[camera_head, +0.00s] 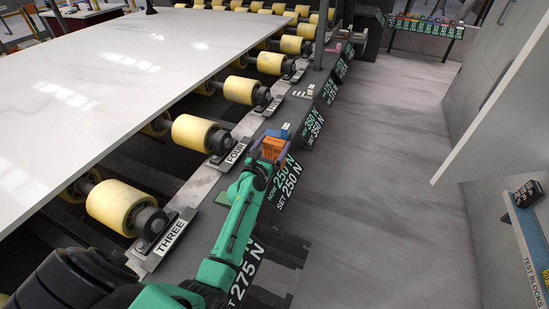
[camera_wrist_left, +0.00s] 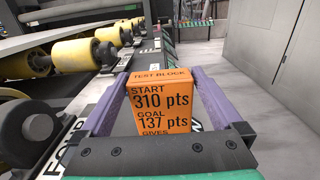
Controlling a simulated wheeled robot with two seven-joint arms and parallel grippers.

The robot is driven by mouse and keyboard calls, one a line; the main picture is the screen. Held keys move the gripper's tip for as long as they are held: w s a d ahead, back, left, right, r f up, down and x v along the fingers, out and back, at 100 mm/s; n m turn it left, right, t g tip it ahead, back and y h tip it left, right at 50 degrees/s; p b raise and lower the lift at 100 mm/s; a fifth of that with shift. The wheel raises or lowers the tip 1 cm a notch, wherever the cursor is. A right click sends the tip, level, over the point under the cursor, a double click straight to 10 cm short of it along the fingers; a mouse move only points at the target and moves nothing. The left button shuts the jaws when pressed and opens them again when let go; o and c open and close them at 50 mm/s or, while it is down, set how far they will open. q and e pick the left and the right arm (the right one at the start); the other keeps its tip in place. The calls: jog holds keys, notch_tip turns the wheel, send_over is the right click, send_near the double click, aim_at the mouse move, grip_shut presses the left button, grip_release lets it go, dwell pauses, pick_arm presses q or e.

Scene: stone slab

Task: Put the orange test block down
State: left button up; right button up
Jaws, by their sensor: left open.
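The orange test block (camera_head: 272,149) is upright at the grey ledge, by the sign reading NOW 250 N, SET 250 N (camera_head: 287,185). In the left wrist view the block (camera_wrist_left: 160,108) shows its label: START 310 pts, GOAL 137 pts. My left gripper (camera_head: 271,142) is open around the block, with one purple finger on each side of it; it also shows in the left wrist view (camera_wrist_left: 162,76). The block's lower edge is hidden by the gripper's body, so I cannot tell how it meets the ledge. My right gripper is not in view.
A white stone slab (camera_head: 130,65) lies on yellow rollers (camera_head: 203,134) left of the ledge. A small blue block (camera_head: 286,130) is just beyond the orange one. Dark number signs (camera_head: 314,125) line the ledge's right side. Grey floor (camera_head: 385,160) is clear to the right.

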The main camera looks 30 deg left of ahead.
pick_arm(q)
jog(key=shift+w+a+f, duration=0.1)
jog(key=shift+w+f, duration=0.05)
jog(key=shift+w, duration=0.55)
jog(key=shift+s, duration=0.1)
jog(key=c, duration=1.3)
jog(key=shift+r, duration=0.2)
grip_shut()
jog(key=shift+r, duration=0.1)
